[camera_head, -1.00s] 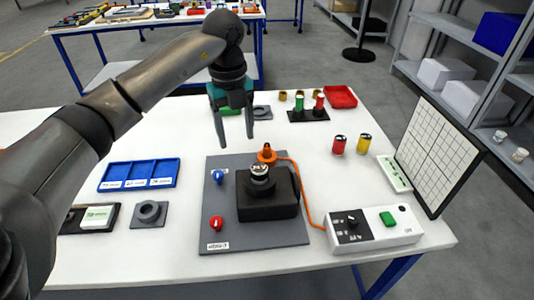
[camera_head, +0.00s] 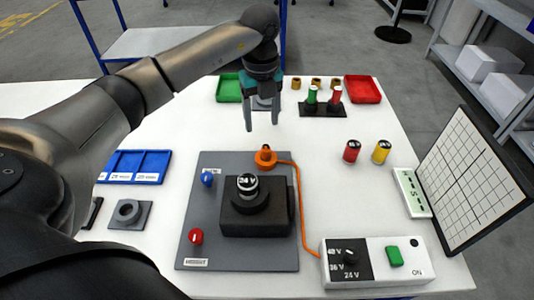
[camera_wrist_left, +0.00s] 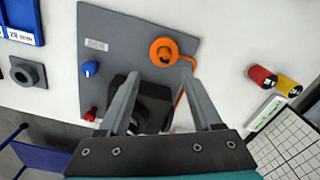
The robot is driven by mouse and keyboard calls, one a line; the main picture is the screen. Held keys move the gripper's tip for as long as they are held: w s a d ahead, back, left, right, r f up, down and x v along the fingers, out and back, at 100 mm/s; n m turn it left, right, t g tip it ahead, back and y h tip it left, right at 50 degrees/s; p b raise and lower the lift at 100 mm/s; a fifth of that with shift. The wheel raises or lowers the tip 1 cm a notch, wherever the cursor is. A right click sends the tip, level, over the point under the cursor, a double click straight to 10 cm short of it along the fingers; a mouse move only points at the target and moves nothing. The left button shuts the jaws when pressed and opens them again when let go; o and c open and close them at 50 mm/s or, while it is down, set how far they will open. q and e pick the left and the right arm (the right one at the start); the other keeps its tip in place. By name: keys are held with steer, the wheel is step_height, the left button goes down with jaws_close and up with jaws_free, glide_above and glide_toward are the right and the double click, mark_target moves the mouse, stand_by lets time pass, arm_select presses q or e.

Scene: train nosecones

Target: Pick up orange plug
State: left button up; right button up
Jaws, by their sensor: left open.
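The orange plug (camera_head: 265,157) stands on the far edge area of the grey base plate (camera_head: 200,239), with an orange cable (camera_head: 301,205) running from it to the white control box. It also shows in the left wrist view (camera_wrist_left: 163,51), beyond my fingertips. My left gripper (camera_head: 262,124) is open and empty, above and a little behind the plug, apart from it. Its two fingers also show in the left wrist view (camera_wrist_left: 166,88). My right gripper is not in view.
The white control box (camera_head: 375,262) is at front right. Red (camera_head: 352,151) and yellow (camera_head: 381,152) cylinders stand to the right. A blue tray (camera_head: 137,167) lies left.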

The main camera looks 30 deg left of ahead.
mark_target(266, 146)
arm_select(q)
step_height(266, 146, down, 3)
steer(key=shift+f, duration=0.75)
steer(key=f, duration=0.3)
steer(key=d+f, duration=0.1)
steer(key=shift+w+f+b, duration=0.15)
steer(key=shift+f+b, duration=0.15)
steer(key=shift+f, duration=0.1)
steer(key=c, duration=0.3)
jaws_close()
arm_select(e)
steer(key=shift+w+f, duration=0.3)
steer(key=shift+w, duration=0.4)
arm_select(q)
steer(key=shift+r, duration=0.1)
